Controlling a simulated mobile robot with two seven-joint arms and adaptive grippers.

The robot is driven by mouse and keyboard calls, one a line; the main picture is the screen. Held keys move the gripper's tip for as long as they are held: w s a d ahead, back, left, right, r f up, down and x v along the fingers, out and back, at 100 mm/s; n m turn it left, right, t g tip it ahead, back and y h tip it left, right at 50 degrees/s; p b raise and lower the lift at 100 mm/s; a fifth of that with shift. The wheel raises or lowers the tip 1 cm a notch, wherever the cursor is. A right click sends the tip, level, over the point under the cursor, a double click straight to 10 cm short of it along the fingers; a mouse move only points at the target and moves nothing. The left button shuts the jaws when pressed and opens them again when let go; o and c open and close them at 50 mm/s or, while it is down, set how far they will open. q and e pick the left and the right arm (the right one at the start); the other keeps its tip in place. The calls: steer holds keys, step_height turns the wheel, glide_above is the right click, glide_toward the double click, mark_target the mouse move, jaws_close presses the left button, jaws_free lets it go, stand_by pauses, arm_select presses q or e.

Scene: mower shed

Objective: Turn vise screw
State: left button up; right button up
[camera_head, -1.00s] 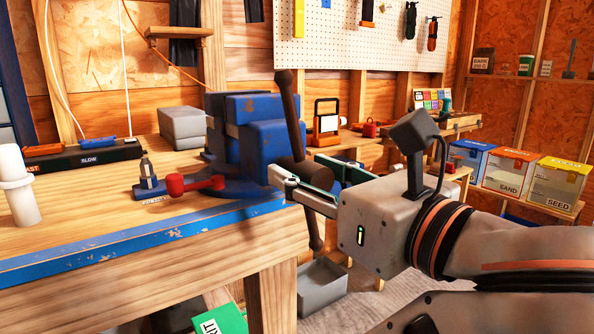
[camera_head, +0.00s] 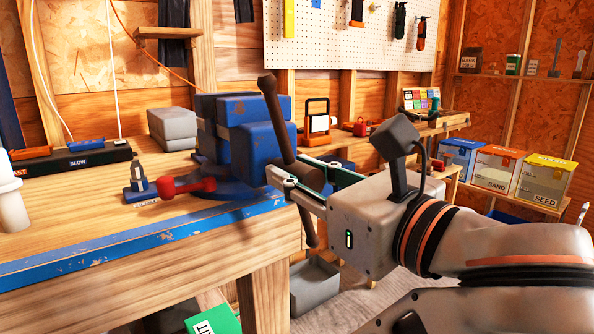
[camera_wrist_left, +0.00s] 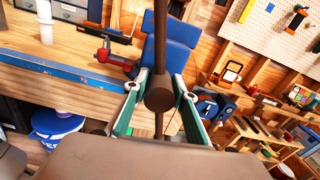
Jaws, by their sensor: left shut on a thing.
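The blue vise (camera_head: 240,122) is mounted at the right end of the bench. Its dark brown screw handle bar (camera_head: 272,105) slants, with its top to the left. My left gripper (camera_head: 294,174) reaches in from the right, its fingers on either side of the round screw head. In the left wrist view the screw head (camera_wrist_left: 158,97) sits between the two green-lined fingers, and the bar (camera_wrist_left: 160,50) runs upright between the fingers. The gripper is shut on the screw head; exact finger contact is partly hidden. My right gripper is not in view.
A red-handled lever (camera_head: 187,186) and a small blue stand (camera_head: 140,185) are on the bench (camera_head: 90,225) left of the vise. A grey bin (camera_head: 315,285) is below. Labelled boxes (camera_head: 495,168) stand at the right.

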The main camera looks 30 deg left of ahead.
arm_select(q)
steer(key=shift+s+r+n+p, duration=0.15)
steer(key=shift+n+p, duration=0.2)
steer(key=shift+n, duration=1.75)
steer(key=shift+n+p, duration=0.3)
steer(key=shift+n, duration=0.4)
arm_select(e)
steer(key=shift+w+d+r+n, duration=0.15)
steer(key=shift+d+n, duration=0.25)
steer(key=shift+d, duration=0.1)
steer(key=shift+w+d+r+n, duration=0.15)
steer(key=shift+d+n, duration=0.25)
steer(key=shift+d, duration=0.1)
arm_select(q)
steer(key=shift+n, duration=0.3)
steer(key=o, duration=1.1)
steer(key=shift+a, duration=0.15)
steer(key=shift+c, duration=0.2)
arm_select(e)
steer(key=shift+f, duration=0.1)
arm_select(q)
steer(key=shift+f, duration=0.2)
